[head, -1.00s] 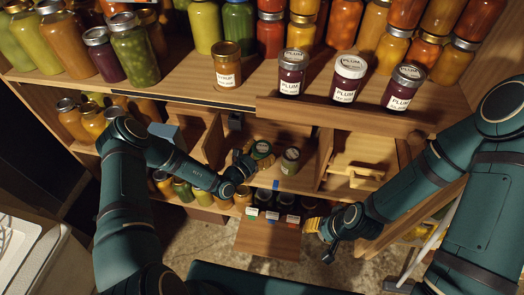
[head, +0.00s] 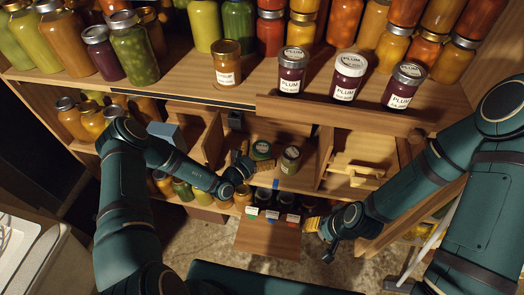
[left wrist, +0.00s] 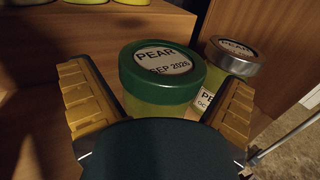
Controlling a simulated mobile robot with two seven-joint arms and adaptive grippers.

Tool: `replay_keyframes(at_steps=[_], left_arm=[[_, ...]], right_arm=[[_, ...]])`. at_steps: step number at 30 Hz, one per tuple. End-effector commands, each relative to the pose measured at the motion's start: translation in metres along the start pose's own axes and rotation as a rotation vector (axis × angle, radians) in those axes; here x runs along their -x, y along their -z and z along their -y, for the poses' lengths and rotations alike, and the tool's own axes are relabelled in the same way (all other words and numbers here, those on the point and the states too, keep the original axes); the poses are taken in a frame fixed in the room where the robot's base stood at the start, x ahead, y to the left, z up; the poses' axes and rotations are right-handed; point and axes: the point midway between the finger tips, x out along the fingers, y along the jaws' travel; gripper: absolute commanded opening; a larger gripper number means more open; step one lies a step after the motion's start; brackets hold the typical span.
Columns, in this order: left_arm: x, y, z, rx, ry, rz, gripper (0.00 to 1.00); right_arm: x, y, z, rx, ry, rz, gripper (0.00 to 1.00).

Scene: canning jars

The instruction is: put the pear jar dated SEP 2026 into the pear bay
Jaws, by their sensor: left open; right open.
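The pear jar dated SEP 2026 (left wrist: 162,75) has a green lid and pale green contents; in the head view it stands (head: 262,150) in the middle compartment of the lower shelf. My left gripper (head: 246,163) is open; in the left wrist view its yellow-padded fingers (left wrist: 160,112) lie left and right of this jar, with gaps. A second pear jar (left wrist: 232,56) with a silver lid, its date starting "OC", stands just behind to the right; it also shows in the head view (head: 290,159). My right gripper (head: 318,238) is open and empty, low at the right. I cannot tell which compartment is the pear bay.
Wooden dividers (head: 326,150) flank the middle compartment. Three plum jars (head: 348,76) and an amber jar (head: 227,64) stand on the shelf above. Small jars with coloured tags (head: 270,213) sit below, behind a wooden board (head: 268,238). A wooden piece with a handle (head: 356,172) is at right.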

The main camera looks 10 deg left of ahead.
Motion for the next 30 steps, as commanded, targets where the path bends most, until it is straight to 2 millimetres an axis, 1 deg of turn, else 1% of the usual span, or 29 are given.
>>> replay_keyframes(at_steps=[5, 12, 15, 18, 23, 30], left_arm=[[0.026, 0.0, -0.001, 0.002, -0.002, -0.002, 1.0], [0.075, 0.0, -0.001, 0.0, -0.003, -0.002, 1.0], [0.092, -0.001, -0.001, 0.001, -0.003, 0.0, 1.0], [0.104, 0.0, 0.0, 0.001, -0.001, 0.0, 1.0], [0.115, -0.001, 0.0, 0.001, -0.001, 0.002, 1.0], [0.116, -0.001, 0.0, 0.0, -0.001, 0.002, 1.0]], right_arm=[[0.0, 0.0, 0.0, 0.0, 0.0, 0.0, 0.47], [0.0, 0.0, 0.0, 0.0, 0.0, 0.0, 0.47], [0.0, 0.0, 0.0, 0.0, 0.0, 0.0, 0.47], [0.0, 0.0, 0.0, 0.0, 0.0, 0.0, 0.47], [0.0, 0.0, 0.0, 0.0, 0.0, 0.0, 0.47], [0.0, 0.0, 0.0, 0.0, 0.0, 0.0, 0.47]])
